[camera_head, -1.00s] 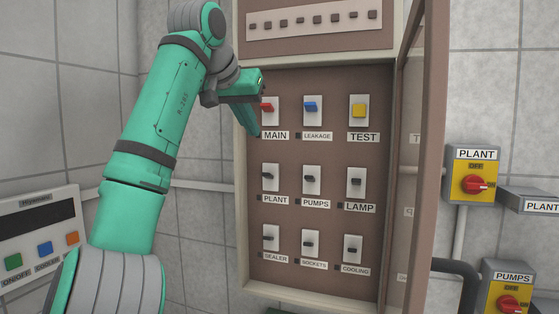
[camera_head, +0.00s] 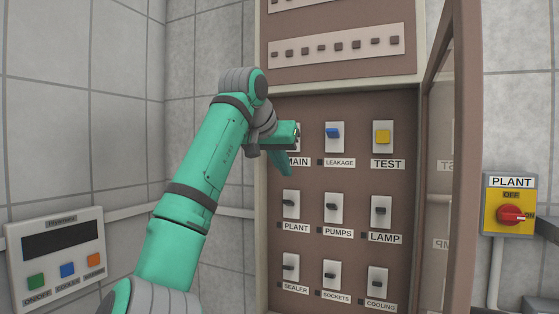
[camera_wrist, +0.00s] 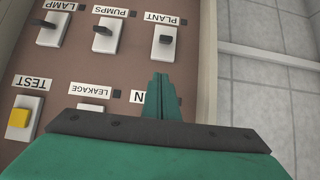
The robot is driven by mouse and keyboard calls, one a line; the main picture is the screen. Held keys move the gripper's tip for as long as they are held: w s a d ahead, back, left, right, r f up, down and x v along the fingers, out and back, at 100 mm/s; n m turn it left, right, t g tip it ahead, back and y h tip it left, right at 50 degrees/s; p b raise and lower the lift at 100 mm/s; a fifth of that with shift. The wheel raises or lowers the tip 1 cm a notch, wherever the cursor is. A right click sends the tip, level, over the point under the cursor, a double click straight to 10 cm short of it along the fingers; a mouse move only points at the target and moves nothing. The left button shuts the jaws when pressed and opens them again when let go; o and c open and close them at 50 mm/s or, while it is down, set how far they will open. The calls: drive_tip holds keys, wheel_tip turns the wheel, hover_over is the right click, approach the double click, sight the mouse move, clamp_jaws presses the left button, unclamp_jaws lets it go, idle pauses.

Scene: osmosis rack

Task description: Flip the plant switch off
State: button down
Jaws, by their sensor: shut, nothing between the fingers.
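The small black PLANT switch (camera_head: 290,205) is on a white plate in the left column of the brown panel, middle row. It also shows in the wrist view (camera_wrist: 166,38), where the labels appear upside down. A separate red rotary knob on a yellow box labelled PLANT (camera_head: 511,215) is on the wall to the right. My green gripper (camera_head: 288,170) is in front of the MAIN switch position, above the panel's PLANT switch, and hides most of MAIN. In the wrist view my gripper's fingers (camera_wrist: 162,92) are together and empty, apart from the PLANT switch.
The PUMPS (camera_head: 331,207) and LAMP (camera_head: 380,210) switches are right of PLANT. The blue LEAKAGE (camera_head: 334,133) and yellow TEST (camera_head: 382,137) switches are above. The open cabinet door (camera_head: 459,160) stands at the right. A button box (camera_head: 55,257) is on the left wall.

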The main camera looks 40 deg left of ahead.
sight(288, 203)
drive_tip(key=x, duration=0.4)
drive_tip(key=shift+s+f, duration=0.45)
drive_tip(key=shift+f, duration=0.15)
drive_tip(key=shift+s+d+f, duration=0.1)
drive_tip(key=shift+s+f, duration=0.15)
drive_tip(key=shift+f, duration=0.3)
drive_tip(key=shift+s+d+f, duration=0.1)
drive_tip(key=shift+s+f, duration=0.15)
drive_tip(key=shift+f, duration=0.3)
